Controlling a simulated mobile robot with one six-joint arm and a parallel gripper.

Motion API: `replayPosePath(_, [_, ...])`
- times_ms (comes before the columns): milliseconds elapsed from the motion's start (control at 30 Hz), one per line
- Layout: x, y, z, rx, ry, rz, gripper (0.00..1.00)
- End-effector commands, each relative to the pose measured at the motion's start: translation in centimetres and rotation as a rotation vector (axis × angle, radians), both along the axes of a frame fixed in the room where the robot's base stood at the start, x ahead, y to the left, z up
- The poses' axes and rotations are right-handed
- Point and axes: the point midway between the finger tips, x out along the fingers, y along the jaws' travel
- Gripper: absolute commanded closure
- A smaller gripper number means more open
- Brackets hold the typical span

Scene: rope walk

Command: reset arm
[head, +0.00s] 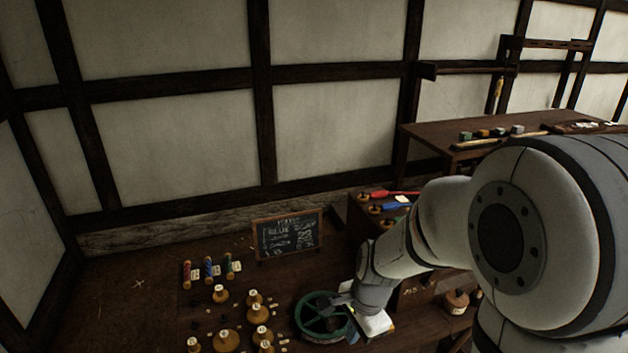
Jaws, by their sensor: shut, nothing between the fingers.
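My arm reaches down from the right of the head view, and my gripper (343,301) is at its lower end. The gripper and wrist hide part of the wheel's right side. I cannot tell whether the fingers touch the wheel.
Several yellowish round pieces (227,340) and three coloured spools (208,268) stand left of the wheel. A chalkboard (288,234) stands behind it. A wooden table (425,135) with small blocks stands at the back right. The floor at far left (120,300) looks clear.

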Motion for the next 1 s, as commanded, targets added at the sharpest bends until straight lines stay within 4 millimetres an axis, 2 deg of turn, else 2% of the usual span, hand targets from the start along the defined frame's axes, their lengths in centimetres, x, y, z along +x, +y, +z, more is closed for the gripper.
replayPosePath(33, [-0.6,-0.6,1.9,-0.011,-0.045,0.089,1.0])
replayPosePath(100, [-1.6,-1.4,4.0,-0.036,-0.094,0.227,1.0])
replayPosePath(300, [-5.2,-3.6,9.0,-0.14,-0.212,0.611,1.0])
replayPosePath(400, [-7.1,-4.7,10.9,-0.205,-0.255,0.782,1.0])
replayPosePath(633, [-10.2,-6.3,13.1,-0.312,-0.293,1.036,1.0])
replayPosePath(1000, [-10.7,-6.6,13.4,-0.333,-0.296,1.088,1.0])
